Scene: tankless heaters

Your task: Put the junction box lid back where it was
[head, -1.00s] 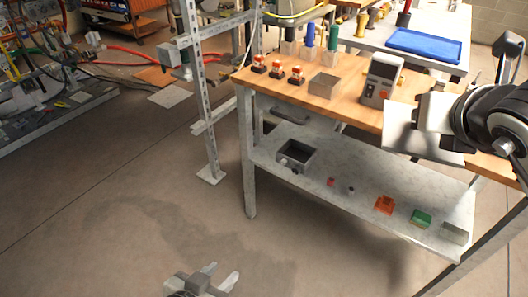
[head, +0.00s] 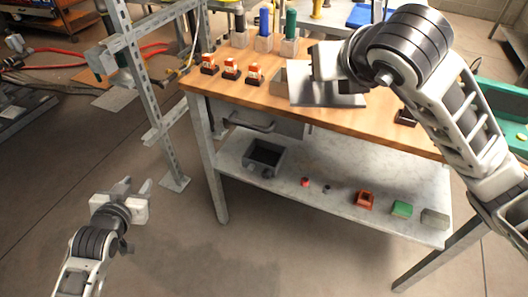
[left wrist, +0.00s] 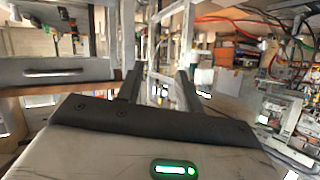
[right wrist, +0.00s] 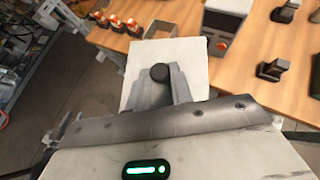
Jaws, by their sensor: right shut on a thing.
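My right gripper (right wrist: 164,82) is shut on a flat, light grey square plate with a dark round knob, which looks like the junction box lid (right wrist: 193,55). In the head view the lid (head: 325,93) is held over the wooden bench top. The fingers pinch around the knob. An open-topped dark grey box (head: 264,157), possibly the junction box, sits on the lower shelf, below and left of the lid. My left gripper (head: 133,191) is open and empty, over the floor left of the bench; its parted fingers show in the left wrist view (left wrist: 158,88).
The wooden bench (head: 230,88) carries several orange-topped parts (head: 231,68) along its left side and a meter-like device (right wrist: 225,22). The marble-like shelf (head: 335,190) holds small red, green and grey pieces. A metal post (head: 145,95) stands left of the bench. Floor in front is clear.

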